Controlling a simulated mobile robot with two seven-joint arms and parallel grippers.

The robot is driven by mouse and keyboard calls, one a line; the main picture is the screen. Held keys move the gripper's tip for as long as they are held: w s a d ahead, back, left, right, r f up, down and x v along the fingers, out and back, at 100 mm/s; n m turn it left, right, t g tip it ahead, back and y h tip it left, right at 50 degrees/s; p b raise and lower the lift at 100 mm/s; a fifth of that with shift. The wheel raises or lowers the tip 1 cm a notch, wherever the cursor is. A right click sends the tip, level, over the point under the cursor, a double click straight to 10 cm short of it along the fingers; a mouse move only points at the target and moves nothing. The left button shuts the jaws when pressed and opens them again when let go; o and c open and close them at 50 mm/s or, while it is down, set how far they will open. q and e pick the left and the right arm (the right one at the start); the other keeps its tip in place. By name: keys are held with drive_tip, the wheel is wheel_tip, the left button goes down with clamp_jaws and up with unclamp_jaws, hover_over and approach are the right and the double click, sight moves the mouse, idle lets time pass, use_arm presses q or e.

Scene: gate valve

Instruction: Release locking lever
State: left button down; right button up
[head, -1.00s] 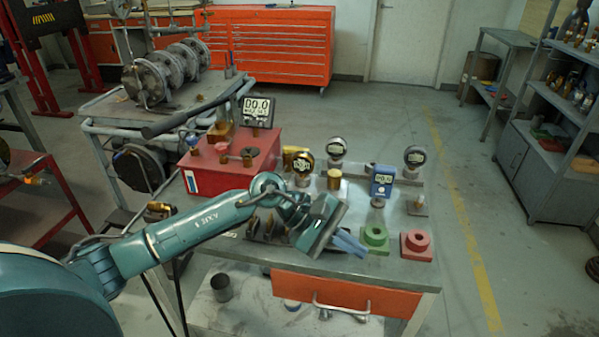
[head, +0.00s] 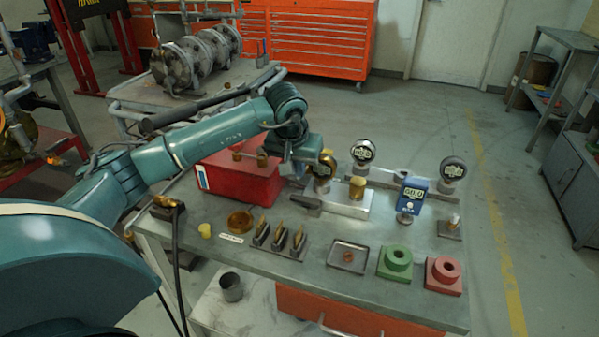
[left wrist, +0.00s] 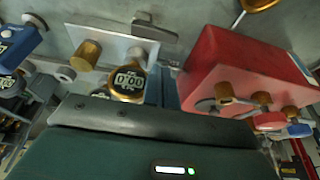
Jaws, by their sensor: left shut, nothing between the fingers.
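My left gripper (head: 297,171) points down between the red box (head: 240,182) and the gold-rimmed gauge (head: 324,166). In the left wrist view, its shut bluish fingers (left wrist: 166,88) show beyond the wrist housing, between the gauge (left wrist: 128,80) and the red box (left wrist: 232,60). Nothing shows between them. The red box carries brass knobs and a small bar (left wrist: 238,100) on its top; my arm hides part of it in the head view. I cannot tell which part is the locking lever. My right gripper is not in view.
On the bench (head: 225,262) stand a brass cylinder on a pale block (head: 343,203), a blue meter (head: 411,194), a green ring block (head: 396,262), a red ring block (head: 444,275), a small tray (head: 348,257) and several dark upright clips.

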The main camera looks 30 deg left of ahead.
sight(304, 194)
use_arm(q)
drive_tip(key=x, duration=0.8)
drive_tip(key=shift+w+f, duration=0.1)
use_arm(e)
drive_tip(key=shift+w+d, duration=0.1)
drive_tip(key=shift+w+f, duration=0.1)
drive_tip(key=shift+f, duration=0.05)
use_arm(q)
drive_tip(key=shift+d, duration=0.1)
